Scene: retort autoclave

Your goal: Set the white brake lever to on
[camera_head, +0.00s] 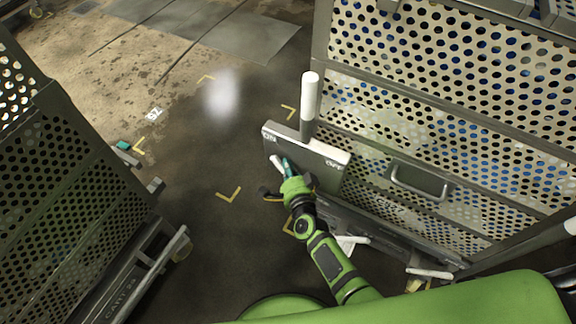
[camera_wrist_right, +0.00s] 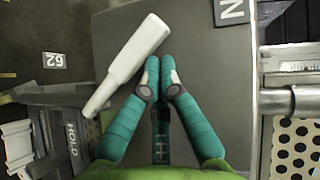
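A grey box (camera_head: 325,170) labelled ON at its left end and OFF at its right end is on the right-hand cart. A short white lever (camera_head: 276,162) shows at the box's face, towards the ON end. In the wrist view the white lever (camera_wrist_right: 128,65) lies slanted across the grey face, left of my fingers. My right gripper (camera_head: 287,167) is at the box beside this lever. Its teal fingers (camera_wrist_right: 165,68) have their tips together with nothing visible between them. Whether they touch the lever is unclear. My left gripper is not in view.
A white-capped upright post (camera_head: 310,98) rises behind the box. The perforated right-hand cart (camera_head: 420,185) has a handle. Another perforated cart (camera_head: 70,200) stands at left. The floor between them is clear, with yellow corner marks (camera_head: 230,193) and a pale blurred patch (camera_head: 222,93).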

